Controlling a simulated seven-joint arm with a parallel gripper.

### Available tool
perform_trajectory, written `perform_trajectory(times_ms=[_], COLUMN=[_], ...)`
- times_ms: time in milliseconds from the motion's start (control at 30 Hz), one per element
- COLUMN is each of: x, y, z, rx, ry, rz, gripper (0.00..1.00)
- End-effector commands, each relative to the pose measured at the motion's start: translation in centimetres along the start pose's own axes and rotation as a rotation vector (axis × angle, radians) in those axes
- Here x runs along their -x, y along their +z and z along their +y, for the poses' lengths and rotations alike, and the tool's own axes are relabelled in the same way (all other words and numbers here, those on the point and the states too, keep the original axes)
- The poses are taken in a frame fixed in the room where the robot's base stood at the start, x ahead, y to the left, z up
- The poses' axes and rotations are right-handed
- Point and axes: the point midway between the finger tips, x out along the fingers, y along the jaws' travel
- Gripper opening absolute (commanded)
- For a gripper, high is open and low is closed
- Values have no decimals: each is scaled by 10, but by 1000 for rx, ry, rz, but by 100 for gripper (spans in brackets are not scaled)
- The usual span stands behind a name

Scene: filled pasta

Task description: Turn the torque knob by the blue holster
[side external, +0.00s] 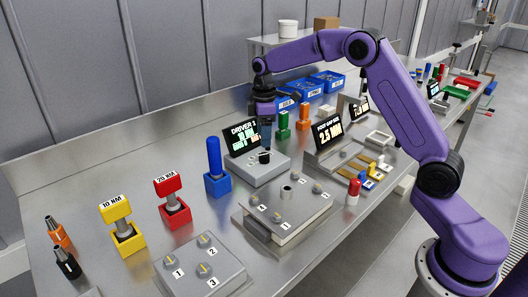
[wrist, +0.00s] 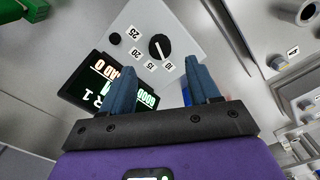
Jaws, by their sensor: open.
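The torque knob (wrist: 162,47) is a black dial with a white mark, on a grey box (side external: 262,170) with a DRIVER 1 screen (side external: 241,135). Labels 10, 15, 20 and 25 ring the knob; its mark seems to point near 10. The blue holster (side external: 217,185) holds an upright blue driver (side external: 214,156), just left of the box in the side view. My gripper (wrist: 158,67) is open and empty, pointing down over the box. Its blue fingers lie to either side of the knob's near edge in the wrist view. I cannot tell the exact height gap.
A small black button (wrist: 115,41) sits on the same box. A grey plate with numbered bolts (side external: 287,208) is in front. Red (side external: 175,215) and yellow (side external: 128,240) holsters stand to the left. Green and orange holders and blue bins (side external: 327,80) are behind.

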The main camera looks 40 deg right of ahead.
Motion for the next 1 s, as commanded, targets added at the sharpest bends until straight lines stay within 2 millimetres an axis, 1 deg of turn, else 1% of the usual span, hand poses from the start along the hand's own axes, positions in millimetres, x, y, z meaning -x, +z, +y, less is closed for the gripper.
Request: perform_trajectory(times_ms=[33,100,200,333,533,800,833,867,900,967,1000], x=[-11,-24,-40,-55,-66,-67,-67,-67,-67,-67,-67], y=[1,1,1,0,1,0,0,0,0,0,0], z=[-1,-1,-1,-1,0,0,0,0,0,0,0], rx=[-1,-1,-1,1,0,0,0,0,0,0,0], ry=[-4,-4,-3,-3,-1,0,0,0,0,0,0], rz=[-4,-3,-3,-2,-1,0,0,0,0,0,0], gripper=[61,61,61,61,61,61,55,45,32,12,5])
